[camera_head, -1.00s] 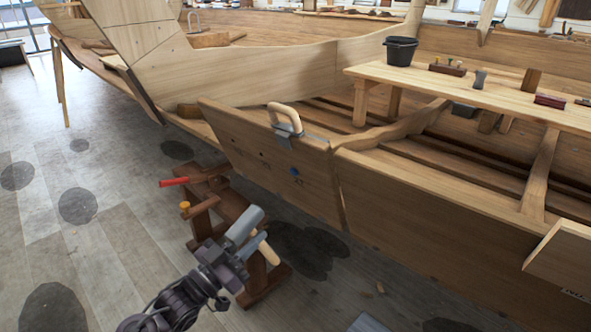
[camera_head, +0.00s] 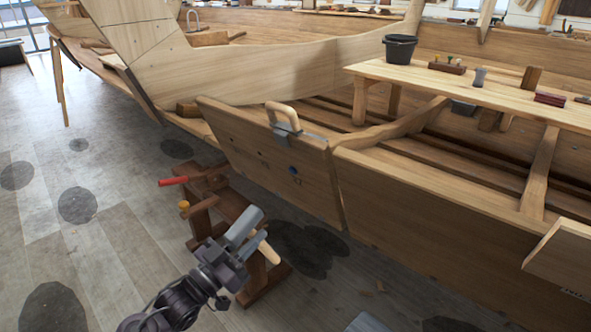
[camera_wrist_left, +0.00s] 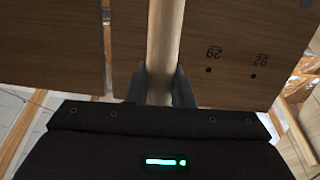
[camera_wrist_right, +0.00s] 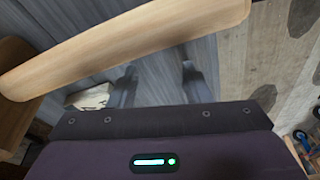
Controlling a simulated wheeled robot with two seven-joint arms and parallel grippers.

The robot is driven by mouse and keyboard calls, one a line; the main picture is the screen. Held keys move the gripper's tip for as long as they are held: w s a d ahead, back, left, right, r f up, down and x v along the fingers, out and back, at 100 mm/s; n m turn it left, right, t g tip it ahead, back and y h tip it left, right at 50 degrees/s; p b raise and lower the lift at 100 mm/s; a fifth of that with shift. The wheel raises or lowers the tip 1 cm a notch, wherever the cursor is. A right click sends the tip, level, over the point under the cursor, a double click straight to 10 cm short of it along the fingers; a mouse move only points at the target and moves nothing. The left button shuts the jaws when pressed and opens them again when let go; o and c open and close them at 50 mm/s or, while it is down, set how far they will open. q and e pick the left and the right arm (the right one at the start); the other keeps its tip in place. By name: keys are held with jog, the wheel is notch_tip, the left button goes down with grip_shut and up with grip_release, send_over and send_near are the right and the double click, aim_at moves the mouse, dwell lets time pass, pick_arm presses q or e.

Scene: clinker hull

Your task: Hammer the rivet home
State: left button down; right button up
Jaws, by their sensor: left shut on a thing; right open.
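My left gripper (camera_head: 246,236) is low in the head view, in front of the hull. It is shut on a pale wooden handle (camera_head: 268,250), which also shows in the left wrist view (camera_wrist_left: 163,45), running away from the fingers toward a plank. No hammer head can be told for sure. In the left wrist view, the plank (camera_wrist_left: 225,40) shows dots and numbers. I cannot tell which mark is the rivet. My right gripper (camera_wrist_right: 157,85) is open and empty.
A brown wooden stand (camera_head: 222,200) with a red handle is beside the left gripper. A bench (camera_head: 440,85) inside the hull bears a black bucket (camera_head: 400,49) and small tools. A pale wooden bar (camera_wrist_right: 125,45) crosses ahead of my right gripper.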

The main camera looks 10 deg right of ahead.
pick_arm(q)
jog(key=shift+s+a+r, duration=0.15)
jog(key=shift+s+a, duration=0.05)
jog(key=shift+a, duration=0.2)
jog(key=v, duration=0.1)
jog(key=p+v, duration=0.1)
jog(key=v, duration=0.2)
jog(key=shift+s+a+f, duration=0.1)
jog(key=shift+f, duration=0.25)
